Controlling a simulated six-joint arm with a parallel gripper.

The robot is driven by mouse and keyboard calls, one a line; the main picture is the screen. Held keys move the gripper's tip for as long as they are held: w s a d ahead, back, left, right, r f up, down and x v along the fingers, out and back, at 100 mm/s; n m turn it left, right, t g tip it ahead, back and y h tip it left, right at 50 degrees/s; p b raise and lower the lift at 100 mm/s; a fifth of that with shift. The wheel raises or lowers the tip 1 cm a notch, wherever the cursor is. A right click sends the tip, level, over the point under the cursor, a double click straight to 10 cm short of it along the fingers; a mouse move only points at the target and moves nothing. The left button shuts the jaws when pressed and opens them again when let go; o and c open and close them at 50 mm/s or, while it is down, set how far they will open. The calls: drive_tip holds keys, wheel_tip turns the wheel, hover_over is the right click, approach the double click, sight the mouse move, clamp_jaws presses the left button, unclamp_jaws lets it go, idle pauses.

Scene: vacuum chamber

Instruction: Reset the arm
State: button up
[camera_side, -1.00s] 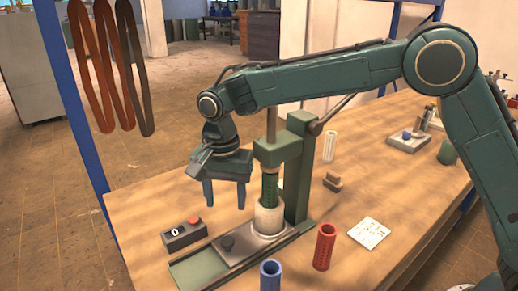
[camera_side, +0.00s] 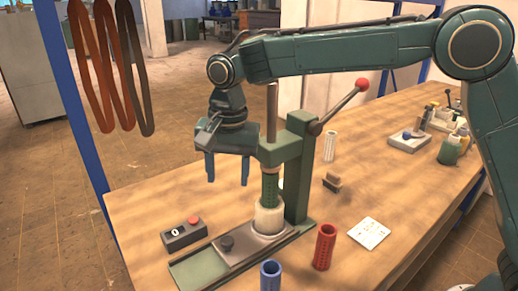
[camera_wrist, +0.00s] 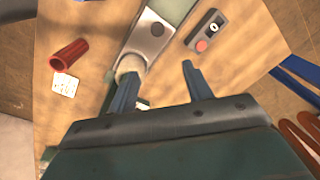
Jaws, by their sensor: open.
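My gripper (camera_side: 228,182) is open and empty, pointing down above the table, to the left of the green press (camera_side: 298,165). Its two blue fingers are spread apart and touch nothing that I can see. In the wrist view my gripper (camera_wrist: 160,85) also shows with its fingers apart over the table. The press has a lever with a red knob (camera_side: 361,84) raised at its upper right. A green perforated cylinder (camera_side: 270,187) stands under the press head in a pale cup (camera_side: 268,218).
A control box (camera_side: 184,235) with a red button sits left of the press. A red tube (camera_side: 325,247), a blue tube (camera_side: 270,275), a white card (camera_side: 369,233), a white tube (camera_side: 330,147) and a brown block (camera_side: 332,182) stand or lie around it. Orange and dark loops (camera_side: 104,70) hang at left.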

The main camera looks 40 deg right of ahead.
drive_tip(key=s+d+r+n+t, duration=0.2)
drive_tip(key=d+r, duration=0.2)
drive_tip(key=r, duration=0.5)
drive_tip(key=s+d+r+n+t, duration=0.1)
drive_tip(key=s+d+r+n, duration=0.15)
drive_tip(key=s+d, duration=0.55)
drive_tip(key=s+d+f+n+t, duration=0.1)
drive_tip(key=s+d+f+n, duration=0.1)
drive_tip(key=s+d, duration=0.4)
drive_tip(key=s+d+f+n, duration=0.1)
drive_tip(key=s+d+f, duration=0.4)
drive_tip(key=s, duration=0.8)
drive_tip(key=shift+s+d+n+t, duration=0.15)
drive_tip(key=shift+d+n+t, duration=0.2)
drive_tip(key=shift+t, duration=0.05)
